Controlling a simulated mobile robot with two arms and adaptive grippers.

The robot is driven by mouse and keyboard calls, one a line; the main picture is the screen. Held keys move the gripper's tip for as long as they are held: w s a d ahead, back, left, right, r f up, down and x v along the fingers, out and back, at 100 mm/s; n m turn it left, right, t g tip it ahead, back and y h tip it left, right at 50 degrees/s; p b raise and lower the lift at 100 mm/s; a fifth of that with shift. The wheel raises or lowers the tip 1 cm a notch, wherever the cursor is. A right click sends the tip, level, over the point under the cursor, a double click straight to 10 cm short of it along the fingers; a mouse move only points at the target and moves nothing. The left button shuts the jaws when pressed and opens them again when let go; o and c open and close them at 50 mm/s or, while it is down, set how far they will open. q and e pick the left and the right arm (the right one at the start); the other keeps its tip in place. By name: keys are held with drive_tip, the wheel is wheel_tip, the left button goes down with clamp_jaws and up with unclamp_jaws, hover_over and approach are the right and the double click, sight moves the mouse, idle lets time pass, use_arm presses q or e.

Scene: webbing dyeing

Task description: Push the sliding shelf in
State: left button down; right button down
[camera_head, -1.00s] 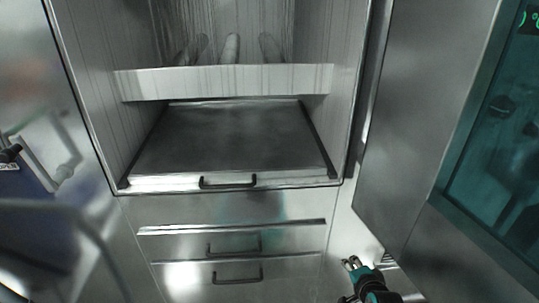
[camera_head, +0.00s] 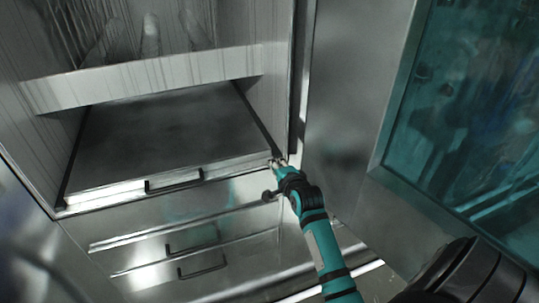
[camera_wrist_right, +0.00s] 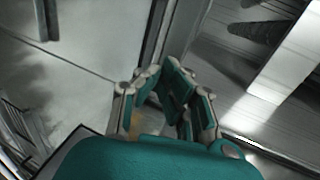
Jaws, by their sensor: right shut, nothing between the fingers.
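The sliding shelf (camera_head: 165,135) is a flat grey metal panel low in the open cabinet, with a dark bar handle (camera_head: 174,181) on its front edge. Its front edge lies about level with the cabinet front. My right gripper (camera_head: 277,163) is at the shelf's front right corner, shut with nothing in it. I cannot tell whether it touches the shelf. It also shows in the right wrist view (camera_wrist_right: 172,78), its fingers together. My left gripper is not in view.
A fixed pale crossbar (camera_head: 150,80) spans the cabinet above the shelf. Two drawers with dark handles (camera_head: 203,270) are below. An open metal door (camera_head: 345,110) stands close on the right, beside my right arm. A teal glass panel (camera_head: 465,110) is farther right.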

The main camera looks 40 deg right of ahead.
sight(267, 151)
drive_tip(key=w, duration=0.1)
drive_tip(key=w+p, duration=0.1)
drive_tip(key=shift+w+d+r, duration=0.1)
drive_tip(key=shift+w+d, duration=0.25)
drive_tip(key=shift+d, duration=0.05)
drive_tip(key=shift+w+d, duration=0.15)
drive_tip(key=shift+w, duration=0.5)
drive_tip(key=b+x, duration=0.1)
drive_tip(key=x, duration=0.1)
drive_tip(key=r+x, duration=0.1)
drive_tip(key=x, duration=0.1)
drive_tip(key=shift+w+d+f+b, duration=0.1)
drive_tip(key=shift+w+d+b, duration=0.05)
drive_tip(key=shift+w+b, duration=0.2)
